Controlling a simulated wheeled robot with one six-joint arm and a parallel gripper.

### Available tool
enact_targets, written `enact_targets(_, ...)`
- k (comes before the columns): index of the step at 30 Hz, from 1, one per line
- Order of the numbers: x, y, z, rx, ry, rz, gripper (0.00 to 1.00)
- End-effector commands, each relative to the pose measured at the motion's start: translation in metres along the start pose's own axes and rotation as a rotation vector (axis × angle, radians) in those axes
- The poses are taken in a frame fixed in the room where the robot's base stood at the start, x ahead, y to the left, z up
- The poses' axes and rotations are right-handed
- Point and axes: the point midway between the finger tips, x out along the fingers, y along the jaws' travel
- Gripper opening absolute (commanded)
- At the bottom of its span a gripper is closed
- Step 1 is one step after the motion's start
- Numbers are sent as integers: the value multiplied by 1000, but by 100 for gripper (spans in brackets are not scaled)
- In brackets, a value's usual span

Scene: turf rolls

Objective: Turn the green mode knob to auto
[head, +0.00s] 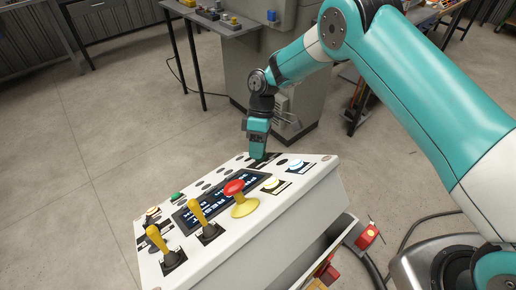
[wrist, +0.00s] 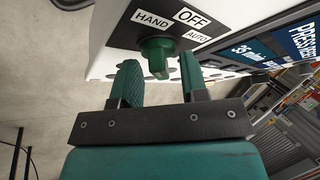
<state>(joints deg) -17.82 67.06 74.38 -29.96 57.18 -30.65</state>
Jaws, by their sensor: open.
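The green mode knob (wrist: 157,55) shows in the wrist view on a dark plate marked HAND, OFF and AUTO. The AUTO label (wrist: 197,37) is right of the knob and the HAND label (wrist: 151,19) above it. My gripper (wrist: 159,72) is open, one finger on each side of the knob's near end, with visible gaps and nothing held. I cannot tell which label the knob points to. In the head view my gripper (head: 258,152) is at the far edge of the white control panel (head: 290,200), and the knob is hidden there.
On the panel stand a red mushroom button (head: 234,188), two yellow levers (head: 197,212), a green button (head: 178,196), white lit buttons (head: 296,164) and a display (head: 209,201). A workbench (head: 215,22) stands behind. Open floor (head: 110,110) lies left.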

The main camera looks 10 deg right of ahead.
Motion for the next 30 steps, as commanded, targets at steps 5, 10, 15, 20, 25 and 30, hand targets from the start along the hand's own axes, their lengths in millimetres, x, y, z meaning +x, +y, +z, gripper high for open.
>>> enact_targets(5,0,0,0,1,0,0,9)
enact_targets(10,0,0,0,3,0,2,8)
enact_targets(15,1,-1,-1,29,-2,18,8)
enact_targets(20,1,-1,-2,95,-2,58,8)
enact_targets(25,2,-2,-3,205,0,127,8)
enact_targets(30,2,-3,-3,342,-1,208,8)
